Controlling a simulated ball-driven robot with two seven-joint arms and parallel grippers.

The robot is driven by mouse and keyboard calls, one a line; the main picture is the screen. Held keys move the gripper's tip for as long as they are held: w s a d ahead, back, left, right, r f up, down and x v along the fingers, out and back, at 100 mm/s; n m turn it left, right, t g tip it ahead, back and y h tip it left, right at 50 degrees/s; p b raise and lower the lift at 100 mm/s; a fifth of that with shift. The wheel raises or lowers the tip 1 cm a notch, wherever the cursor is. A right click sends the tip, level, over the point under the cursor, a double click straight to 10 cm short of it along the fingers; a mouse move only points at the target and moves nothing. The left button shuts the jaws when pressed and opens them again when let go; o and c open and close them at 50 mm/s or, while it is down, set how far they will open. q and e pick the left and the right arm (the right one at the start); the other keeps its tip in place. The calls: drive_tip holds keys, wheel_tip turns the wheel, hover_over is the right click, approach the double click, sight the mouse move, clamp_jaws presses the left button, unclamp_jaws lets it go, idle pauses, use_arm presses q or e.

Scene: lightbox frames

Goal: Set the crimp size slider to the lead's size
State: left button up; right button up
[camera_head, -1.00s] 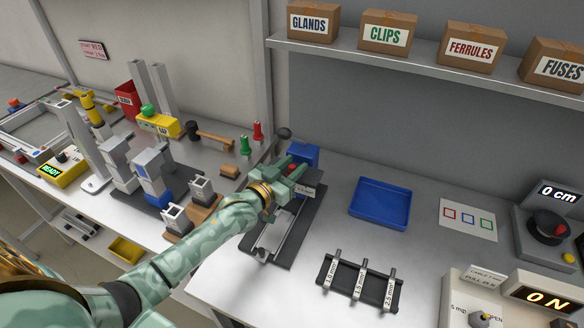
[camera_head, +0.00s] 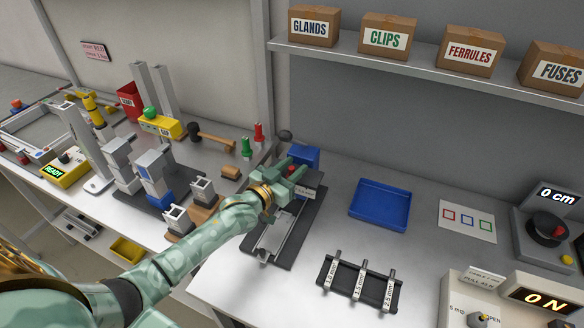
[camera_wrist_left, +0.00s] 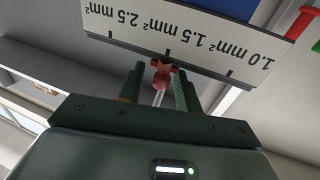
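The crimp size slider's scale plate (camera_wrist_left: 185,38) reads 1.0, 1.5 and 2.5 mm², upside down in the left wrist view. The red slider knob (camera_wrist_left: 162,70) is close to the middle mark, by 1.5 mm². My left gripper (camera_wrist_left: 160,78) has its fingers apart on both sides of the knob, with a small gap visible on the left. In the head view, my left gripper (camera_head: 291,183) is over the crimping device (camera_head: 287,229) and hides much of it. A black rack (camera_head: 358,283) has tags 1.0, 1.5 and 2.5 mm². I cannot make out the lead.
A blue tray (camera_head: 381,204) lies right of the device, and a card with coloured squares (camera_head: 467,221) beyond it. Displays reading "0 cm" (camera_head: 558,195) and "ON" (camera_head: 541,296) are at the right. Fixtures and a mallet (camera_head: 210,138) crowd the left bench. Labelled boxes stand on the shelf above.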

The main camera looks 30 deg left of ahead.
use_arm(q)
drive_tip(key=p+v, duration=0.2)
drive_tip(key=v, duration=1.4)
drive_tip(key=shift+s, duration=0.2)
drive_tip(key=shift+f, duration=0.1)
